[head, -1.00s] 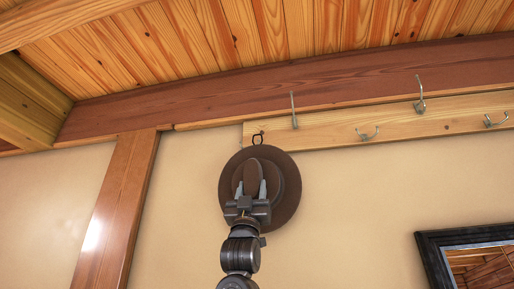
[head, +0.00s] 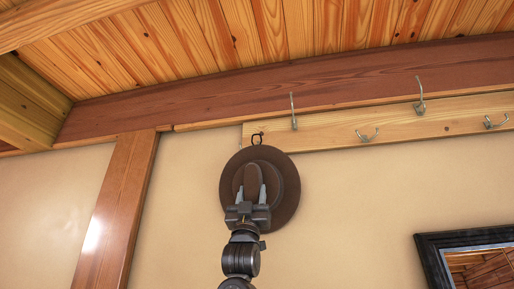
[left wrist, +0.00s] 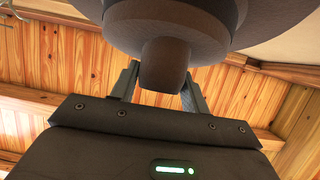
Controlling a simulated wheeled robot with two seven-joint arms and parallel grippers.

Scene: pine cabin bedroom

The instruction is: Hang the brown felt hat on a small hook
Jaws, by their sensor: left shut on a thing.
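The brown felt hat (head: 287,180) is held up near the wall, its brim disc facing me, just below the left end of the hook board. A small dark loop (head: 257,138) stands up from its top edge, in front of the board. I cannot tell whether the loop is on a hook. My left gripper (head: 251,192) is shut on the hat's crown; the left wrist view shows the fingers on both sides of the crown (left wrist: 165,65). Small double hooks (head: 366,136) and (head: 495,122) sit low on the board. My right gripper is not in view.
The pale wooden board (head: 450,120) runs right along the wall under a dark beam. Taller hooks (head: 294,112) and (head: 420,96) rise from it. A black-framed mirror (head: 432,262) hangs at lower right. A wooden post (head: 115,210) stands left of the hat.

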